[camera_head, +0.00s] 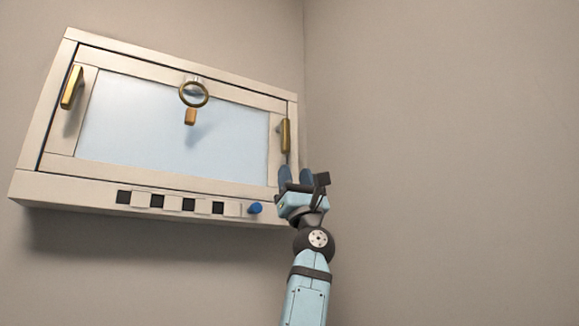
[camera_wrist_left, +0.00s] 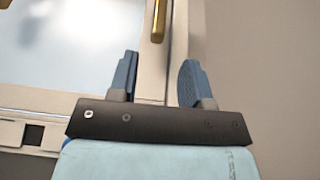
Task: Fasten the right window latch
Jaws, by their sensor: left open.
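The window (camera_head: 180,125) is a cream frame with a pale blue pane, mounted on the wall. The right latch (camera_head: 286,135) is a gold bar standing near upright on the right side of the frame. It also shows at the top of the left wrist view (camera_wrist_left: 159,20). My left gripper (camera_head: 297,176) is just below the right latch, its fingers pointing up. In the left wrist view the fingers (camera_wrist_left: 155,82) are apart with nothing between them, and the latch lies beyond their tips. A matching left latch (camera_head: 72,87) is tilted slightly. My right gripper is not in view.
A gold ring with a tab (camera_head: 193,95) hangs at the top middle of the pane. The lower ledge carries a black and white checkered strip (camera_head: 173,202) and a blue knob (camera_head: 255,208). The wall to the right is bare.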

